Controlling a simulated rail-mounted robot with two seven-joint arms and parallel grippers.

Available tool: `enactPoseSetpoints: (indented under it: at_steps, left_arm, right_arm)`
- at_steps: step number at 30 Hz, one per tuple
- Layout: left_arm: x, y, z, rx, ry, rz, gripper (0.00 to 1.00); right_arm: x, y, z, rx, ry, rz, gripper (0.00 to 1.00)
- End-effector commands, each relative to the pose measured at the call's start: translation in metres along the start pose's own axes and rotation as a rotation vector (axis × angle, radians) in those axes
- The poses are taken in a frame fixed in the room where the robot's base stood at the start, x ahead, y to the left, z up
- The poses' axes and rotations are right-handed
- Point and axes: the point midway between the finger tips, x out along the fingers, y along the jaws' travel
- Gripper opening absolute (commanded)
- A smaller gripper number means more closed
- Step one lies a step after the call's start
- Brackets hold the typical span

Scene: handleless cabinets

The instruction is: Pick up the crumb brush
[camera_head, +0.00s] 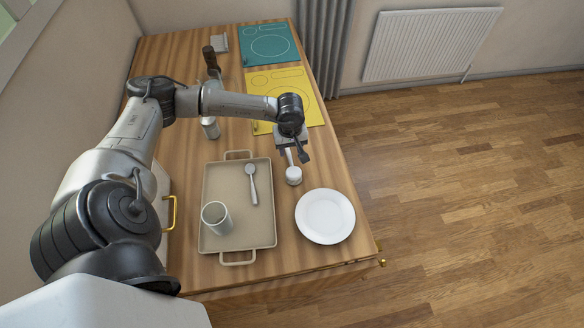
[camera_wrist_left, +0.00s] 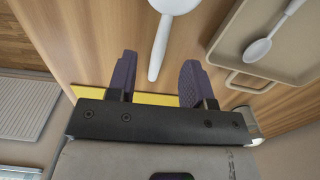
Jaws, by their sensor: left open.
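A white long-handled thing with a broad rounded head, which I take for the crumb brush (camera_head: 293,175), lies on the wooden counter between the tray and the plate. In the left wrist view the brush (camera_wrist_left: 161,38) has its handle pointing toward my gripper. My left gripper (camera_head: 293,153) is open over the handle end. In the left wrist view the fingers (camera_wrist_left: 157,76) stand on either side of the handle tip, with nothing clamped. I cannot tell the exact height gap. My right gripper is not in view.
A beige tray (camera_head: 210,180) holds a cup (camera_head: 217,218) and a spoon (camera_head: 252,184). A white plate (camera_head: 325,216) lies near the counter's front right. A yellow mat (camera_head: 312,92) and a teal mat (camera_head: 268,44) lie farther back, near a brown upright object (camera_head: 210,58) and a metal cylinder (camera_head: 210,128).

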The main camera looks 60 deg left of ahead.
Motion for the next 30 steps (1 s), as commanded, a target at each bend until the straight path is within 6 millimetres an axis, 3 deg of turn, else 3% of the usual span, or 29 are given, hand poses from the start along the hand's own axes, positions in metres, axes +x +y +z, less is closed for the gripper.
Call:
enactPoseSetpoints:
  at_steps: [5, 15, 22, 30]
  left_arm:
    - [0.011, -0.001, 0.002, 0.000, -0.002, -0.001, 0.47]
    - [0.051, -0.002, 0.004, -0.002, -0.003, -0.001, 0.47]
    - [0.052, -0.002, 0.004, -0.001, -0.001, 0.000, 0.47]
    - [0.051, -0.002, 0.004, -0.001, -0.001, 0.001, 0.22]
  right_arm:
    - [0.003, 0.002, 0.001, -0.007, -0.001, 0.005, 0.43]
    - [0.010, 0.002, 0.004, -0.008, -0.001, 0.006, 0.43]
    - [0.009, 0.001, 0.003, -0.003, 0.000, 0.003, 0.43]
    - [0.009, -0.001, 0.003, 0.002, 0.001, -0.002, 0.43]
